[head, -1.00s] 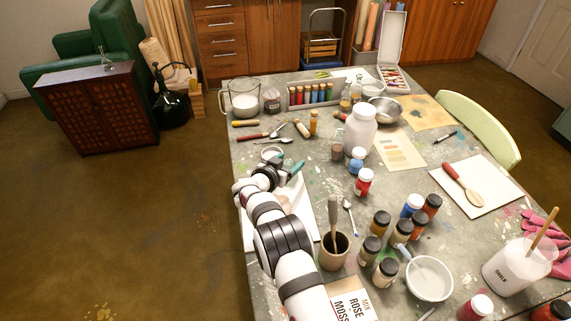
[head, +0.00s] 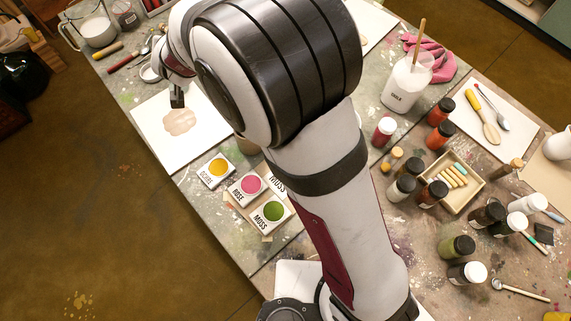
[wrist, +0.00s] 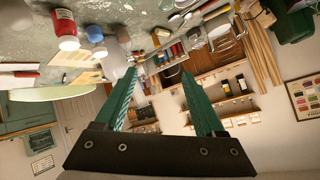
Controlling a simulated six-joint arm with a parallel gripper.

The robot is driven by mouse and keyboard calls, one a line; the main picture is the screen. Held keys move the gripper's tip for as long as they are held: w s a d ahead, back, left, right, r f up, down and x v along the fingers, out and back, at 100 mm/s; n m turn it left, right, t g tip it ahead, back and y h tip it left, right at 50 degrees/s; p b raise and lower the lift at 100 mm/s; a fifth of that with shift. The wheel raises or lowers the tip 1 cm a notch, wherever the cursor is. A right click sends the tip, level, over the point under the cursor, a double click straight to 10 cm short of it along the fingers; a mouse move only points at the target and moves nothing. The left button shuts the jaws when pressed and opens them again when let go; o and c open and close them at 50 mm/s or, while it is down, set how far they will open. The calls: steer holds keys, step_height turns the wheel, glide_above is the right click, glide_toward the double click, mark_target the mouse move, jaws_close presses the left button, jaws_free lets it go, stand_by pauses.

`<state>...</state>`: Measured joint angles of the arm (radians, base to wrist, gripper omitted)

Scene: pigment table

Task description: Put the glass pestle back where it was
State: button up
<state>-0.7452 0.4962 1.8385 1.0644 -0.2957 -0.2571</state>
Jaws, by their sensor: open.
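I cannot make out the glass pestle in either current view. The white mortar bowl seen a second ago is now hidden behind my arm in the head view. My gripper (wrist: 160,75) is open in the wrist view, its two green fingers apart with nothing between them. In the head view, the end of my arm is above the far part of the white slab, and the fingers are hard to make out. The slab (head: 158,147) carries a pinkish-brown pigment patch (head: 180,121).
Pigment trays (head: 249,187) lie in front of the slab. Several jars and a shallow wooden box (head: 463,203) of yellow sticks stand at right. A chalk tub (head: 406,85) stands at the back. The wrist view shows a red jar (wrist: 65,24) and a blue jar (wrist: 94,33) at upper left.

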steer(key=s+d+r+g, duration=0.2)
steer(key=s+d+r, duration=0.2)
steer(key=d, duration=0.5)
steer(key=s+d+f+m+g+h, duration=0.1)
steer(key=s+d+g, duration=0.3)
steer(key=s+d, duration=0.7)
steer(key=s+d+f+m+g+h, duration=0.2)
steer(key=s+d+m+g, duration=0.2)
steer(key=s+d, duration=0.7)
steer(key=s, duration=0.6)
steer(key=shift+s+d+m, duration=0.2)
steer(key=shift+d+m, duration=0.1)
steer(key=shift+d, duration=0.1)
